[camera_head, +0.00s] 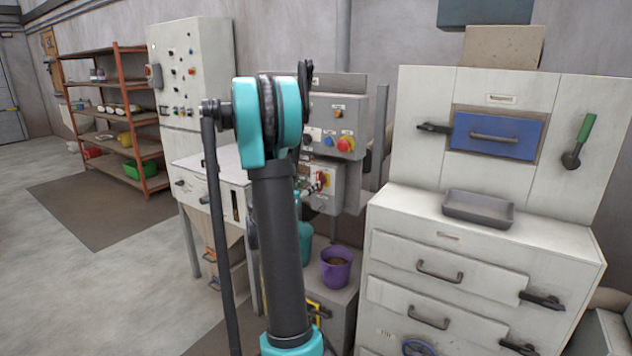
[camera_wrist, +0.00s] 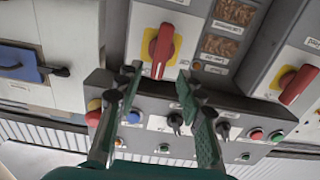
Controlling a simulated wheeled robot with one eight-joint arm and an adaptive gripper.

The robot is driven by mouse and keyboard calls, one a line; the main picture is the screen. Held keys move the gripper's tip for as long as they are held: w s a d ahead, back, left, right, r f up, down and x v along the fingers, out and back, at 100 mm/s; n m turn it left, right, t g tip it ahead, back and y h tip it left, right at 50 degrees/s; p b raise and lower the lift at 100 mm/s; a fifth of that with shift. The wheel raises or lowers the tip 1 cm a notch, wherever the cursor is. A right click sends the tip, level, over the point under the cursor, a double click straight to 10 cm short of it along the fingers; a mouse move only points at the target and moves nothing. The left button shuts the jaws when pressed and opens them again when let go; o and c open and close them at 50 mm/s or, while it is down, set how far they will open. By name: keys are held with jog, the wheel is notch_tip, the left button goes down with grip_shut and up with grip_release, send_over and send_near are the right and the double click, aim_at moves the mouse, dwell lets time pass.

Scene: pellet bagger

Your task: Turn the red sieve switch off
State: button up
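In the wrist view, a red rotary switch handle (camera_wrist: 162,52) on a yellow plate sits on a white panel, just beyond the fingertips and in line with the gap. Its handle runs nearly up and down in the picture. A second red switch (camera_wrist: 298,86) on a yellow plate is at the right, turned diagonally. I cannot read their labels well enough to tell which is the sieve's. My gripper (camera_wrist: 158,80) is open, with nothing between its fingers; contact with the handle cannot be told. In the head view, a red and yellow switch (camera_head: 324,181) shows beside my arm, which hides most of my gripper.
A control box (camera_head: 325,110) with small knobs and a red mushroom button (camera_head: 346,144) is above the switches. A purple bucket (camera_head: 336,266) stands below. A white drawer cabinet (camera_head: 480,262) with a grey tray (camera_head: 478,208) is close on the right. Open floor lies left.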

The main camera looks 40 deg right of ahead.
aim_at(317, 179)
jog(key=shift+x, duration=2.75)
jog(key=shift+c, duration=0.3)
grip_shut()
